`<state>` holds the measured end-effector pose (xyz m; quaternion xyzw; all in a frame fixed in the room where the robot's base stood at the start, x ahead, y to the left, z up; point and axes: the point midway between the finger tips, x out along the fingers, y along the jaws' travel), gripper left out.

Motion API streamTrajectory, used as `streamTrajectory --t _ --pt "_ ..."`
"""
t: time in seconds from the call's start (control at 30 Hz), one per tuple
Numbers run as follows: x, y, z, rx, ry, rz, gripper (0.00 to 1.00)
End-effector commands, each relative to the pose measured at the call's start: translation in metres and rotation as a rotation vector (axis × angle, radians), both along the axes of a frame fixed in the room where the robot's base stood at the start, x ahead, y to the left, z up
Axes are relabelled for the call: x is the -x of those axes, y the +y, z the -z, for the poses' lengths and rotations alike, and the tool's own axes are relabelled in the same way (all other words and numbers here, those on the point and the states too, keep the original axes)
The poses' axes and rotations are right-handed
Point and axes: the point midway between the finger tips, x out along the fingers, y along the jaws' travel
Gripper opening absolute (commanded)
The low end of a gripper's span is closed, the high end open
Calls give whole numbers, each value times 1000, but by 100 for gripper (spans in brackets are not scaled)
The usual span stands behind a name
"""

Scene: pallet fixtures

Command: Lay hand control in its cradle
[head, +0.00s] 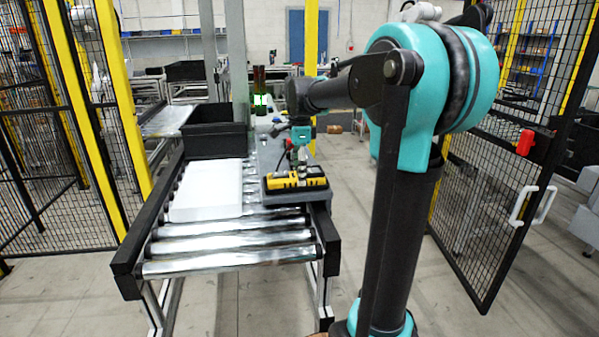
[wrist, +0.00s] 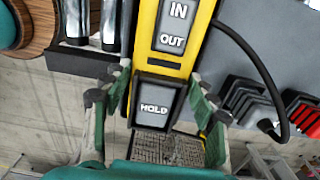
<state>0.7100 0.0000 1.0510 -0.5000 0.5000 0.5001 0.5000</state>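The hand control (head: 297,179) is a yellow block with dark buttons. In the wrist view the hand control (wrist: 182,62) shows keys marked IN, OUT and HOLD, and a black cable loops off its right side. My gripper (head: 292,158) is low over it. In the head view the hand control is at a dark grey block (head: 296,193) on the grey plate. I cannot tell whether it rests there. The cradle is not clearly distinguishable.
Red and dark grey parts (wrist: 250,98) stand on the grey plate (wrist: 240,55) right of the hand control. The roller conveyor (head: 225,245) carries a white box (head: 205,190) and a black bin (head: 215,140). Its front rollers are bare. A mesh fence (head: 500,170) stands at right.

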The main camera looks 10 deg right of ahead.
Motion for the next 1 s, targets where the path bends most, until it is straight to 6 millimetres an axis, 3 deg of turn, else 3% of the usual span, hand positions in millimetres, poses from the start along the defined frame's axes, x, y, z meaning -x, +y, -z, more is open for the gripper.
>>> streamTrajectory --t 0.03,0.17,0.57,0.67,1.0 --pt "0 0 0 0 0 0 63" --pt "0 0 0 0 0 0 79" --pt "0 0 -6 0 0 0 79" --pt "0 0 -18 0 0 0 79" --pt "0 0 -87 0 0 0 79"
